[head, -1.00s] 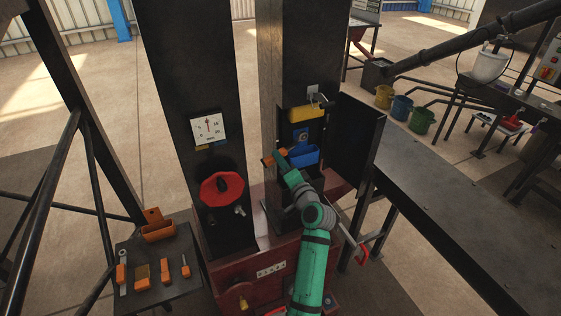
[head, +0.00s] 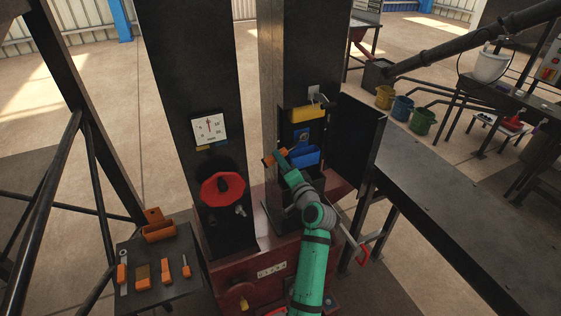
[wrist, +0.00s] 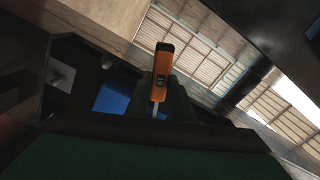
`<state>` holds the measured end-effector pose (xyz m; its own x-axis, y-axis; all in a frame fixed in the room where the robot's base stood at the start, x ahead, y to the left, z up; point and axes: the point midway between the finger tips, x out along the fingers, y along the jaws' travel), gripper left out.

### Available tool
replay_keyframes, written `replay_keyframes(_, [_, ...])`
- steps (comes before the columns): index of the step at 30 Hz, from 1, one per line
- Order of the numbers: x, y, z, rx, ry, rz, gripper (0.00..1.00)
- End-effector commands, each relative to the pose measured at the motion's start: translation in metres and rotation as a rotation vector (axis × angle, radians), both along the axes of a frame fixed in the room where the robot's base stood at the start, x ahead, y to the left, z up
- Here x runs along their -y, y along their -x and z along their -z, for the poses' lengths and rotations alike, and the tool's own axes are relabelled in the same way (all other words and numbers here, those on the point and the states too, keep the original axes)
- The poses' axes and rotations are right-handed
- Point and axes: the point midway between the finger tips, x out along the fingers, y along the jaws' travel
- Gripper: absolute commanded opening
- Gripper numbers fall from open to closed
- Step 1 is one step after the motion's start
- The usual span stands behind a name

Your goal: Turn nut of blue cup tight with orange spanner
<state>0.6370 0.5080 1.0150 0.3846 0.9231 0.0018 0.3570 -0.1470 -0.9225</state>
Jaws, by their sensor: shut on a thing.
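My gripper (head: 283,164) is shut on an orange-handled tool (head: 269,160) at the front of the right column. The wrist view shows its orange handle (wrist: 164,69) with a dark end and a thin metal shaft running down between my fingers. Its working end is hidden, so I cannot tell what tool it is. A blue box-like cup (head: 306,155) sits in the column's open recess, just right of my gripper. I cannot make out a nut, or whether the tool touches anything. Blue also shows in the wrist view (wrist: 113,98).
A red handwheel (head: 222,188) is on the left column. A side tray (head: 145,299) holds orange-handled tools, one spanner-like (head: 122,272). A long bench (head: 455,225) is at right.

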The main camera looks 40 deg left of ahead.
Motion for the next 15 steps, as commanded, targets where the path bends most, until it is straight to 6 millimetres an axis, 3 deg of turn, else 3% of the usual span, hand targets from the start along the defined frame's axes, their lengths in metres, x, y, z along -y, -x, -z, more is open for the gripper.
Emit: replay_keyframes(15, [-0.005, 0.007, -0.019, -0.134, -0.06, -0.008, 0.0])
